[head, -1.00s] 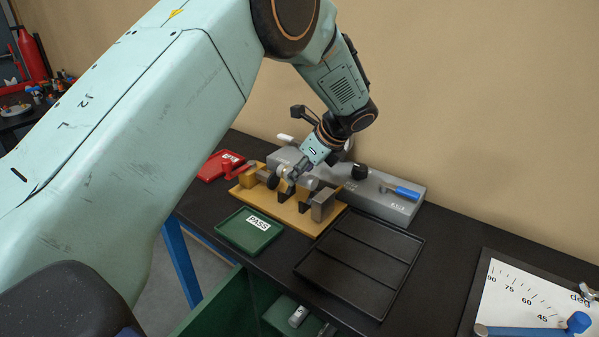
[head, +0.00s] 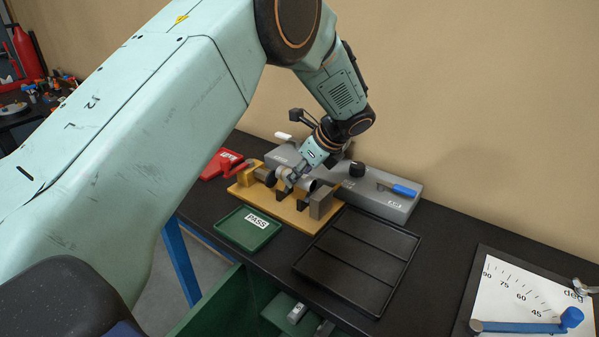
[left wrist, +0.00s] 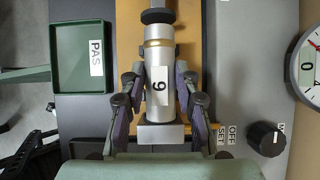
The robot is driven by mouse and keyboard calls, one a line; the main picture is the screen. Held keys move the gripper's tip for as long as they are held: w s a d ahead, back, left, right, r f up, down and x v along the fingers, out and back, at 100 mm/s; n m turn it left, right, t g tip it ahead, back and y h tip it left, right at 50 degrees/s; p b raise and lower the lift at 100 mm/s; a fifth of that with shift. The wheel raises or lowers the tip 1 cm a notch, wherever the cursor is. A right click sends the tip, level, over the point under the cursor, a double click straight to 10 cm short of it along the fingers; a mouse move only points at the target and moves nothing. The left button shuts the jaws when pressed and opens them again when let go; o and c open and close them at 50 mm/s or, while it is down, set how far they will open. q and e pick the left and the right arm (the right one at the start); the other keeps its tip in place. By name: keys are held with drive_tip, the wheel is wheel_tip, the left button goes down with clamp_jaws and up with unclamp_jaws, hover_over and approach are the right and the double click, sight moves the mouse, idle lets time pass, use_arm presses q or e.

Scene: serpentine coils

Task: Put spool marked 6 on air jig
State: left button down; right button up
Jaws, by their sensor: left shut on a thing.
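The air jig (head: 292,219) is a tan base with upright blocks in the head view. My left gripper (head: 289,182) is over the jig, and in the left wrist view (left wrist: 160,100) its fingers are shut on the spool's two sides. The spool lies lengthwise between a dark round plug (left wrist: 158,16) and a grey block (left wrist: 160,133). Whether it rests on the jig is unclear. My right gripper is out of view.
A green PASS tray (head: 240,239) stands in front of the jig, and a red tray (head: 212,169) lies at the left. A grey control box (head: 375,203) with a dark knob sits behind. An empty black tray (head: 322,277) lies to the right.

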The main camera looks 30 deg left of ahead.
sight(299, 185)
use_arm(q)
drive_tip(key=shift+w+f, duration=0.1)
drive_tip(key=shift+f, duration=0.75)
drive_tip(key=shift+f, duration=0.15)
drive_tip(key=shift+f, duration=0.35)
drive_tip(key=shift+f, duration=0.25)
drive_tip(key=c, duration=0.9)
unclamp_jaws()
